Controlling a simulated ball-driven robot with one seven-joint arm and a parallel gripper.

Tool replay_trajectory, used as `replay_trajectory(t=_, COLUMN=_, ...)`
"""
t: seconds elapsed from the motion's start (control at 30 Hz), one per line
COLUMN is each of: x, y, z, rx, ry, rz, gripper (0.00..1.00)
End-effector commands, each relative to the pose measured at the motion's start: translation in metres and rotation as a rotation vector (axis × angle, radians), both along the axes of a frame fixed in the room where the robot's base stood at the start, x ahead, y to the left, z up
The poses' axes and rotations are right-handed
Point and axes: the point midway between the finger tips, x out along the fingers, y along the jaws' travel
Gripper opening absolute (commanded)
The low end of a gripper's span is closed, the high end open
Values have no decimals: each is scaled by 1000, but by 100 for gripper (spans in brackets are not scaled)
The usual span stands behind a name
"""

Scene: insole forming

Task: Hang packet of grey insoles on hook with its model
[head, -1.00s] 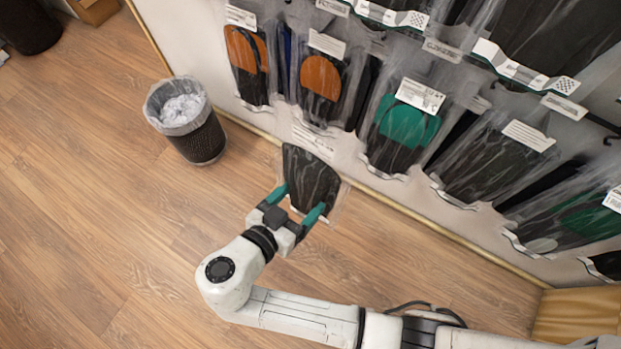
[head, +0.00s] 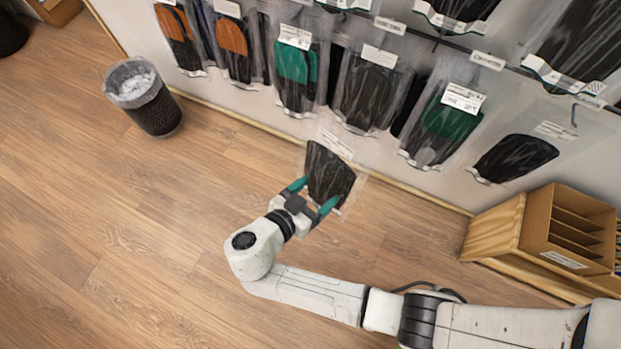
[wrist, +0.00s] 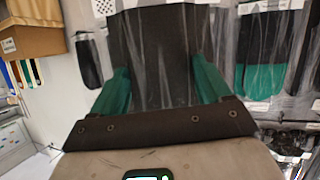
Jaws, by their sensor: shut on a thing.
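My gripper (head: 312,198) is shut on a clear packet of dark grey insoles (head: 328,172), gripping its sides. The packet is held up in front of the wall, apart from the hanging packets, with its white label at the top. In the wrist view the dark insoles (wrist: 152,55) fill the space between the teal fingers. On the wall hang packets with grey insoles (head: 368,95), a single dark packet (head: 515,157) at the right, green ones (head: 296,75) and orange ones (head: 232,45). A bare-looking hook (head: 575,112) shows near the right. The label print is too small to read.
A mesh waste bin (head: 155,108) with a liner stands on the floor at the left. A wooden bench with a cardboard sorter (head: 565,232) stands at the right by the wall. The wooden floor between them is clear.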

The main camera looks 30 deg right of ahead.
Motion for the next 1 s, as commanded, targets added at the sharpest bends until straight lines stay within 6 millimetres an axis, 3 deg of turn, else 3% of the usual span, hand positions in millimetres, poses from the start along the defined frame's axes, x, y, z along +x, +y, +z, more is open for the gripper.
replay_trajectory(t=0.6, x=36, y=-50, z=1, rx=0, ry=0, rz=-2, gripper=45)
replay_trajectory(t=1.0, x=45, y=-61, z=0, rx=-1, ry=0, rz=1, gripper=45)
